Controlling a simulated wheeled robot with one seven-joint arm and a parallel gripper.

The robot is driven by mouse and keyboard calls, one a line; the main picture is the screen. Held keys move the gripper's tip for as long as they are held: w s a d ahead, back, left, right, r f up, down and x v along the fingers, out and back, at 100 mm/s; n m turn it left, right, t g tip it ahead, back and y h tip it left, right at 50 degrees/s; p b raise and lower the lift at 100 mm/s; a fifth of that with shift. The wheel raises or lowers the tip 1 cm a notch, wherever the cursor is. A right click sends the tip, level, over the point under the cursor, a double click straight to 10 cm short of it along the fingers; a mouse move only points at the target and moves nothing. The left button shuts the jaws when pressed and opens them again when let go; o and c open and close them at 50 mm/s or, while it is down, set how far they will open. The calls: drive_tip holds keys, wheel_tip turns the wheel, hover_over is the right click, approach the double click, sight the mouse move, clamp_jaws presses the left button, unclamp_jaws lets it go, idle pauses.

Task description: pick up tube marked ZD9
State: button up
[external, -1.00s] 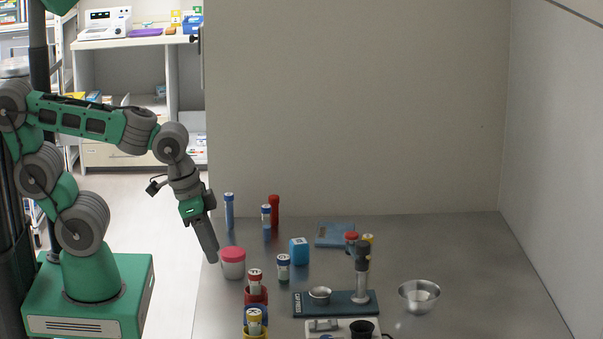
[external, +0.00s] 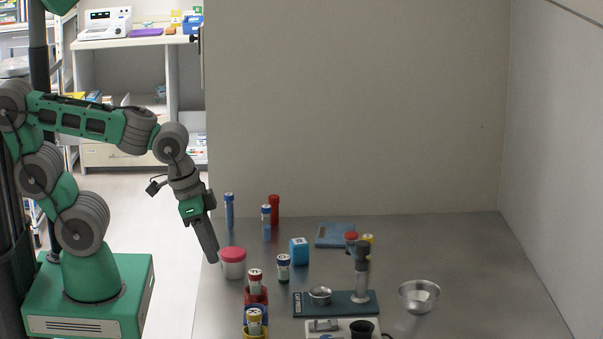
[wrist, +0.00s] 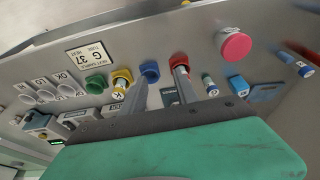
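I cannot read ZD9 on any tube. In the external view several tubes stand on the metal bench: a tall blue one (external: 229,211), a blue-capped one (external: 266,224), a red one (external: 274,209) and a dark-capped one (external: 283,268). A red-capped tube (external: 256,280) sits in a red holder, and a yellow-capped tube (external: 254,322) in a yellow one. My gripper (external: 213,258) points down, left of the red-lidded jar (external: 233,264). In the wrist view its two fingers (wrist: 161,75) are apart with no tube held between them.
A blue block (external: 299,251), a dark stand (external: 336,302) and a metal bowl (external: 419,297) are on the bench. The bench's right side is mostly clear. Walls stand behind and at right.

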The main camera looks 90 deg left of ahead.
drive_tip(key=o, duration=0.3)
